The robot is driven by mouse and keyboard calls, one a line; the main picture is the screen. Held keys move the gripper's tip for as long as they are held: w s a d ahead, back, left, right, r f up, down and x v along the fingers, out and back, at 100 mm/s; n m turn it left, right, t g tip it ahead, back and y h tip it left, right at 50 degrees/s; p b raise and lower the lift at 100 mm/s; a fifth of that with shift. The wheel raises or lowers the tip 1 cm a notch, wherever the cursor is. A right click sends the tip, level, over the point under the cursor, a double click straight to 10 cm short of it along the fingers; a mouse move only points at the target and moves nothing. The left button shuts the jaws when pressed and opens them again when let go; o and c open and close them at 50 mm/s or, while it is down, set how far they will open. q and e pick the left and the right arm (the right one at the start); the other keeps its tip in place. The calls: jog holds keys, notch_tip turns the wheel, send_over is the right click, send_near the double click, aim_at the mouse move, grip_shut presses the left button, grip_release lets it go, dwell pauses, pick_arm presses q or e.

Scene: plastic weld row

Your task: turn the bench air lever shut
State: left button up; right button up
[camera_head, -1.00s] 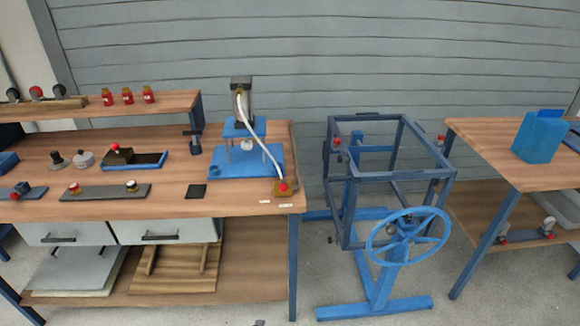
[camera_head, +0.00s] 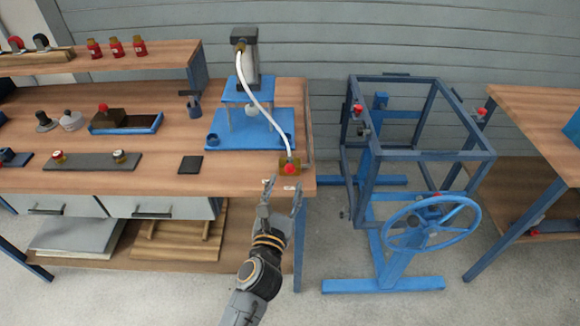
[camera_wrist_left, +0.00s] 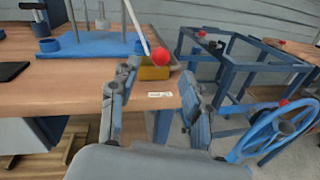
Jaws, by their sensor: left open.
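The bench air lever shows as a brass block (camera_head: 285,160) with a red ball knob (camera_head: 289,169) at the front right corner of the bench. A white hose runs up from it to the press. In the left wrist view the red knob (camera_wrist_left: 158,56) and brass block (camera_wrist_left: 153,72) lie just beyond and between the fingertips. My left gripper (camera_head: 283,190) is open and empty, its fingers pointing up toward the knob from in front of the bench edge. It appears apart from the knob. My right gripper is not in view.
The blue press (camera_head: 249,130) stands on the bench behind the lever. A black pad (camera_head: 190,165) lies to its left. A blue frame with a handwheel (camera_head: 430,222) stands on the floor to the right.

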aim_at(289, 173)
pick_arm(q)
jog(key=w, duration=0.2)
jog(key=w+d, duration=0.1)
jog(key=w, duration=0.2)
jog(key=shift+w+d, duration=0.1)
jog(key=shift+w, duration=0.25)
jog(key=shift+w+d, duration=0.1)
jog(key=shift+w, duration=0.4)
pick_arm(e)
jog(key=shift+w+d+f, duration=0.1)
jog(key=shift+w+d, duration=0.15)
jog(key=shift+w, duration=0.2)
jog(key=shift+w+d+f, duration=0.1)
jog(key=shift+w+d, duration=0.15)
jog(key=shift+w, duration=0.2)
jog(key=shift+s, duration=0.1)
pick_arm(q)
grip_shut()
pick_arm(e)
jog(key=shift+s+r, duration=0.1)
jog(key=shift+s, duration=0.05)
